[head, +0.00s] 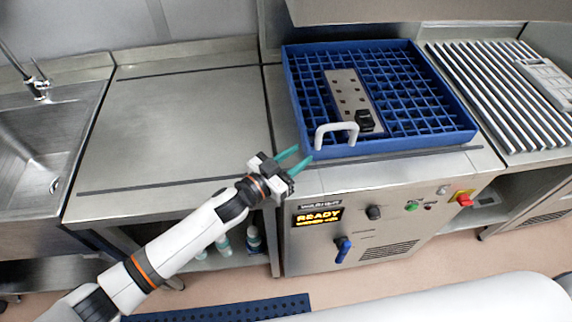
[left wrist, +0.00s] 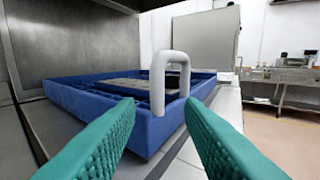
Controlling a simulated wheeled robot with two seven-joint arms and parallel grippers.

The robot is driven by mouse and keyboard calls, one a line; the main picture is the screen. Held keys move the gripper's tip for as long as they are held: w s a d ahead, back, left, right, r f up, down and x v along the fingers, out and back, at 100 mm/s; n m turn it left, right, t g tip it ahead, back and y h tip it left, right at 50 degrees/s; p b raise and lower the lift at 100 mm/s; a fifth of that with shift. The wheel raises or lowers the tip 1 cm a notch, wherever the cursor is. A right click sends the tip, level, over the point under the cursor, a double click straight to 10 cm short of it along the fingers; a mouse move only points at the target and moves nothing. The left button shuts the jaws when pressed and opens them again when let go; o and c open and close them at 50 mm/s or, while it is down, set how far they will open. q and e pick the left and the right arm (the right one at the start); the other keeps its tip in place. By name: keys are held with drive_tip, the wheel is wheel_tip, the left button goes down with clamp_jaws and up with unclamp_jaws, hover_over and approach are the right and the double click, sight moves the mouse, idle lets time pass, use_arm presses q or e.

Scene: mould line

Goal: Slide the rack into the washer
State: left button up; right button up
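The blue rack (head: 405,144) sits on the washer (head: 390,230) bed, under the raised hood, and holds a metal mould plate (head: 346,90) with a dark block (head: 365,120) on it. A white loop handle (head: 336,127) stands at the rack's front left corner. My left gripper (head: 298,162) is just left of and in front of that corner, its teal fingers apart and empty. In the left wrist view the handle (left wrist: 170,75) stands ahead, between the open fingers (left wrist: 158,125) but beyond their tips. My right gripper is not seen.
A bare steel counter (head: 175,120) lies left of the washer, with a sink (head: 40,120) beyond it. A slatted rack table (head: 500,90) with a grey tray is at the right. The washer front has a lit READY display (head: 319,216), knobs and a blue lever (head: 342,248).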

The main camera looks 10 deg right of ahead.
use_arm(q)
drive_tip(key=shift+v, duration=1.75)
